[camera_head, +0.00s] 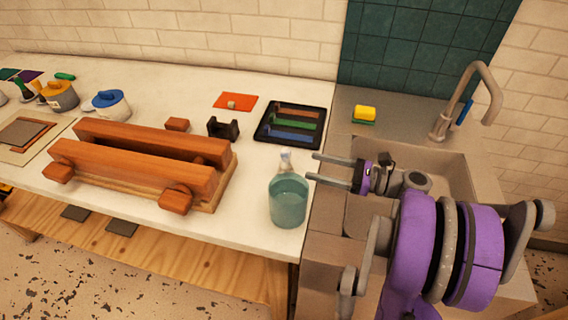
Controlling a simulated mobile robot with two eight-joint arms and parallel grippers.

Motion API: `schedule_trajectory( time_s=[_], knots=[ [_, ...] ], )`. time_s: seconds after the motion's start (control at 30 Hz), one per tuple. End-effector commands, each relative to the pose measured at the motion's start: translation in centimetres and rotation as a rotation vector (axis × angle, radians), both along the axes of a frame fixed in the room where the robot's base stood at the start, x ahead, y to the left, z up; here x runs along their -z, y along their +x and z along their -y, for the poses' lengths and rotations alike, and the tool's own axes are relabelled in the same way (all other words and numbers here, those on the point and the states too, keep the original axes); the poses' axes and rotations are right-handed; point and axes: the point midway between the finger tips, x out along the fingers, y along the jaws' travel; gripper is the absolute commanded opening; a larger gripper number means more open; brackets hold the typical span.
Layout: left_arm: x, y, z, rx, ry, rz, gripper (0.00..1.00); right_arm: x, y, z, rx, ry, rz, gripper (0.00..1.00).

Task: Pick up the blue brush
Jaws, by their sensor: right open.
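A black tray (262,137) on the white counter holds three long pieces side by side, brown, green and blue. The blue piece (289,134) lies nearest the tray's front edge and looks like the blue brush, but it is too small to be sure. A small blue object (465,112) also shows behind the tap. My right gripper (315,167) is open and empty, its two fingers pointing left near the counter's edge with the sink. It is in front of the tray and apart from the blue piece. My left gripper is out of view.
A yellow and green sponge (364,114) lies behind the sink (420,150), near the tap (484,80).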

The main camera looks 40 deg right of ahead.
Motion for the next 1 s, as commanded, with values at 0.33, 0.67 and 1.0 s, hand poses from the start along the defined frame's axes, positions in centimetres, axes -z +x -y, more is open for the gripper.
schedule_trajectory(
  time_s=[0.33, 0.67, 1.0],
  knots=[
    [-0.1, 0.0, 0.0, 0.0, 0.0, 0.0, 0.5, 0.0, 3.4, -2.3, -0.001, -0.001, 0.0, 0.7],
    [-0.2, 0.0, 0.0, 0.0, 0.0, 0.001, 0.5, -0.3, 7.3, -4.4, -0.003, -0.001, 0.001, 0.7],
    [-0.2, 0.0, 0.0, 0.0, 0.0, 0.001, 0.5, -0.3, 7.8, -4.6, 0.001, -0.002, 0.0, 0.66]
  ],
)
